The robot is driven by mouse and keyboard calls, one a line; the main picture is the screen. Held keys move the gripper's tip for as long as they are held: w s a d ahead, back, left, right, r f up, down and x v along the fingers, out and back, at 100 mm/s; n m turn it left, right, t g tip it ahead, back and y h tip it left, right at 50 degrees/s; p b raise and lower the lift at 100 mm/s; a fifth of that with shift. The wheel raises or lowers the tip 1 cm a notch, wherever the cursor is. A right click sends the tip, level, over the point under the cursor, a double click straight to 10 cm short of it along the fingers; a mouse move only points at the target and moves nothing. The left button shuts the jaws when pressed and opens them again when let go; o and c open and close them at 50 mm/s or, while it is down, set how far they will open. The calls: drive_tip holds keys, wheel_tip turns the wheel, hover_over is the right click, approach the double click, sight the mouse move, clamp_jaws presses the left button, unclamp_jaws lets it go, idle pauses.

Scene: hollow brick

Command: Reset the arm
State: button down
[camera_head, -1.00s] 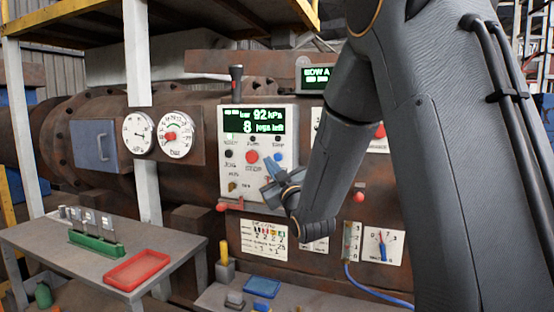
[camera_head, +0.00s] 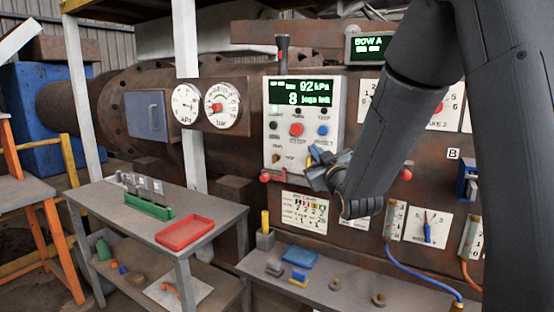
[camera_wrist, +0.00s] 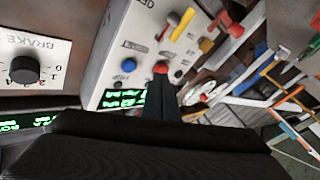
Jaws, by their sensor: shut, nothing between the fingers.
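My gripper (camera_head: 316,170) is in front of the lower right corner of the white control panel (camera_head: 283,165). Its fingers look shut, with nothing between them. The panel has a green display reading 92 kPa and 8 jogs left, a red stop button (camera_head: 296,130) and a blue button (camera_head: 323,130). In the wrist view my shut fingers (camera_wrist: 162,80) overlap the red button (camera_wrist: 160,67), with the panel's blue button (camera_wrist: 129,66) to the left. I cannot tell whether the fingertips touch the panel. My arm comes in from the right.
Two round gauges (camera_head: 222,106) are left of the panel. A grey table (camera_head: 130,222) with a red tray (camera_head: 185,232) stands at left. A low bench (camera_head: 345,290) holds a blue tray (camera_head: 300,256) and small parts. A blue hose (camera_head: 410,272) hangs at lower right.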

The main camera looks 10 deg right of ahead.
drive_tip(key=s+f+m+g+h, duration=0.15)
drive_tip(key=s+f+g, duration=0.4)
drive_tip(key=f, duration=0.65)
drive_tip(key=s+f+m+g, duration=0.1)
drive_tip(key=s+f+g, duration=0.3)
drive_tip(key=s, duration=0.5)
drive_tip(key=s+f+m+g, duration=0.2)
drive_tip(key=s+f+g, duration=0.2)
drive_tip(key=s, duration=0.5)
drive_tip(key=s+f+m+g, duration=0.1)
drive_tip(key=s+f+g, duration=0.4)
drive_tip(key=s, duration=0.4)
drive_tip(key=shift+s+f, duration=0.35)
drive_tip(key=shift+f, duration=0.05)
